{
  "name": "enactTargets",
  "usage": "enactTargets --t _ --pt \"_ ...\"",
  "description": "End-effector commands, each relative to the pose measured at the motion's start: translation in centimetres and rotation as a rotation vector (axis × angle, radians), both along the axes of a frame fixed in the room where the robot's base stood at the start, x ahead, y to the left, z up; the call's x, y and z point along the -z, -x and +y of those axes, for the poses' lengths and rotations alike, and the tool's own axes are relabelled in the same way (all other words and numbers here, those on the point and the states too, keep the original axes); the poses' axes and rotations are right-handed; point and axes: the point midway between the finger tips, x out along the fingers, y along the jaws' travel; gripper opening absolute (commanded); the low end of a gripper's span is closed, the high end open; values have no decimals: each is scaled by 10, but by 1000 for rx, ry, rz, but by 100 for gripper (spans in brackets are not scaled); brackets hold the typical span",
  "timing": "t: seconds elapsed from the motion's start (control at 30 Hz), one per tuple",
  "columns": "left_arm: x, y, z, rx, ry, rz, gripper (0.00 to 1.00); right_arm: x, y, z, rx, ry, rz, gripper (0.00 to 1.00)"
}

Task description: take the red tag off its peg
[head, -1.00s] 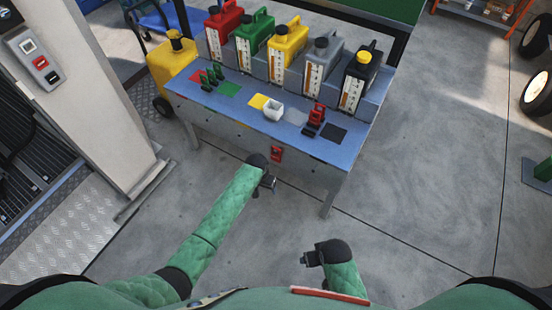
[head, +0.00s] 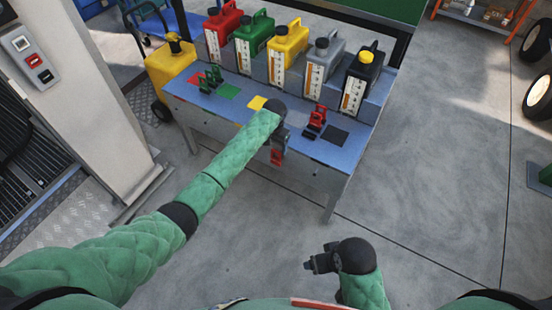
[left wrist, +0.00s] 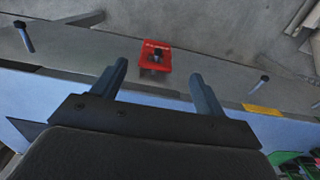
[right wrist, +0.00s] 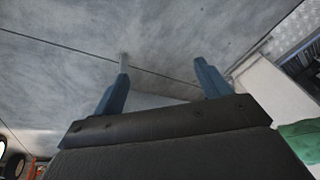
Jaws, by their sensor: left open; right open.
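The red tag (head: 277,157) hangs on the front face of the blue bench (head: 215,107). In the left wrist view the red tag (left wrist: 152,55) shows a dark peg through it, with pale lettering along one edge. My left gripper (left wrist: 160,71) is open and empty. Its two fingers appear on either side of the tag in that view, with no clear contact. In the head view my left gripper (head: 278,139) is at the bench's front edge, just above the tag and partly covering it. My right gripper (head: 309,264) is open and empty, low and away from the bench.
Bare pegs (left wrist: 24,38) stick out of the bench front on both sides of the tag. Several coloured cans, including a yellow one (head: 287,50), stand along the bench's back. Red-and-black clamp-like items (head: 316,122) sit on top. The floor before the bench is clear.

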Motion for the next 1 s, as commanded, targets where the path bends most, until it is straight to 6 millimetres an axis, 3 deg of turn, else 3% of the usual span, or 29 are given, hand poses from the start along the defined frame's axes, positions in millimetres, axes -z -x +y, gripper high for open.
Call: enactTargets --t 0.4,0.73,1.0 --pt "47 2 -6 0 -1 1 73 -15 5 -11 11 25 27 76" --pt "54 2 -6 0 0 0 73 -15 6 -11 12 25 32 76" --pt "54 2 -6 0 0 0 25 -14 6 -11 13 26 33 76"
